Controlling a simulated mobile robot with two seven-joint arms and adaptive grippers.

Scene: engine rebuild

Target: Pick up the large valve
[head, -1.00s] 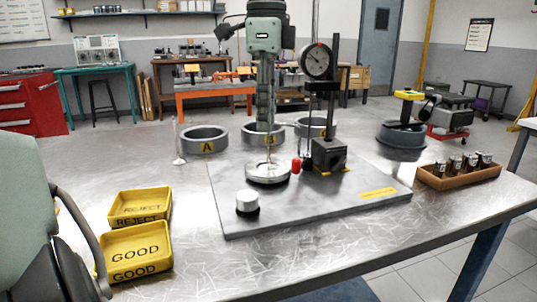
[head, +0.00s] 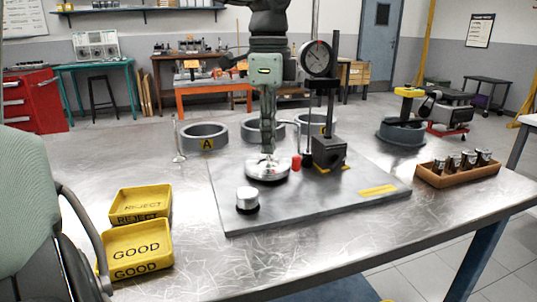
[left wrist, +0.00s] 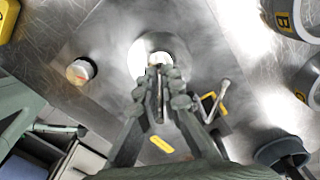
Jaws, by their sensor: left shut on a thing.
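The large valve (head: 267,174) stands head down on the grey plate (head: 300,208), its broad silver head at the bottom and its stem upward. My left gripper (head: 267,152) comes down from above and is shut on the stem, just above the head. The fingers hide most of the stem in the head view. In the left wrist view, the fingertips (left wrist: 160,72) close around the stem, with the bright round head (left wrist: 146,52) beyond them. The valve appears upright and low at the plate; I cannot tell whether it touches it. My right gripper is not in view.
A dial gauge (head: 317,59) on a stand with a black base (head: 329,154) is close right of the gripper. A silver knob (head: 247,196) is in front. Ring A (head: 204,136) is behind; yellow trays (head: 138,248) are left, a wooden holder (head: 457,176) right.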

